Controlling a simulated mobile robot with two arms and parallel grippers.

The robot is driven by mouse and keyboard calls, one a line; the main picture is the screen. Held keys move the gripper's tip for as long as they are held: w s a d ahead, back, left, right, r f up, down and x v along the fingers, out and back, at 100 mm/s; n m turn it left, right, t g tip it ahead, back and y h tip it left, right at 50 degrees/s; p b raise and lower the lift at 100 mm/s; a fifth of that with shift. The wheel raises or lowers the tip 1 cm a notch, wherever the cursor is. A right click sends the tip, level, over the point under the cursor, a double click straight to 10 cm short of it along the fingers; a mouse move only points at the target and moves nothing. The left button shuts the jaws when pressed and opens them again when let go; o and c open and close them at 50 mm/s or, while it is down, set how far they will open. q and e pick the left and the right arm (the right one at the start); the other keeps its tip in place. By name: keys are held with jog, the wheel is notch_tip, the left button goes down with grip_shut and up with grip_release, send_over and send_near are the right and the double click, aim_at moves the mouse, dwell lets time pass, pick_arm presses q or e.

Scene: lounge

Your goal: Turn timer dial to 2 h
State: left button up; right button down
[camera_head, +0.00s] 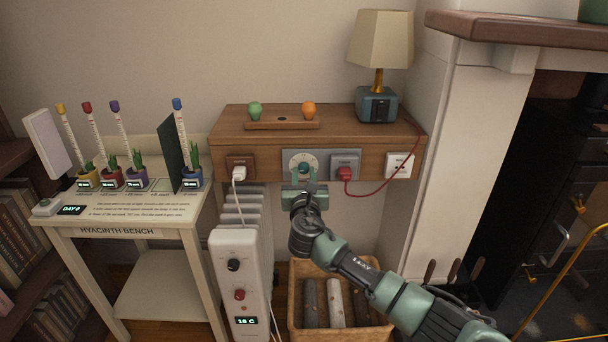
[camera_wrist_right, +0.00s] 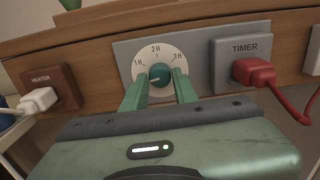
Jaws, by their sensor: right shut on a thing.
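The timer dial is a teal knob (camera_wrist_right: 160,74) on a round white face (camera_wrist_right: 147,53) in the right wrist view. The face is marked 1H at left, 2H at top and another hour mark at right. The knob's pointer is too small to read surely. In the head view the dial face (camera_head: 291,159) sits on a grey plate on the wooden shelf's front. My right gripper (camera_head: 304,176) reaches it from below. Its green fingers (camera_wrist_right: 159,82) are shut on the knob, one on each side. My left gripper is out of view.
A red plug (camera_wrist_right: 254,73) sits in the TIMER socket right of the dial, its cable (camera_head: 395,172) looping up to the lamp (camera_head: 378,88). A white plug (camera_head: 239,173) is in the HEATER socket at left. A white heater (camera_head: 238,270) and log basket (camera_head: 296,325) stand below.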

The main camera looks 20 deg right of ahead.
jog(key=shift+m, duration=1.9)
jog(key=shift+f+m, duration=0.1)
jog(key=shift+m, duration=1.7)
jog(key=m+b, duration=0.2)
jog(key=m, duration=0.4)
jog(key=shift+f, duration=0.1)
jog(key=m+b, duration=0.1)
jog(key=m, duration=0.4)
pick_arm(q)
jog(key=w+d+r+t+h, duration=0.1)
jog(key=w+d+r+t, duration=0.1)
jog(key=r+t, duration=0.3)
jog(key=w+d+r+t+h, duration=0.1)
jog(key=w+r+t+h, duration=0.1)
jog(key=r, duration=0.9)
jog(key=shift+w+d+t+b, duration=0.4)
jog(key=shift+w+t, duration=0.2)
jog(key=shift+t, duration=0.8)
pick_arm(e)
jog(key=shift+m, duration=0.8)
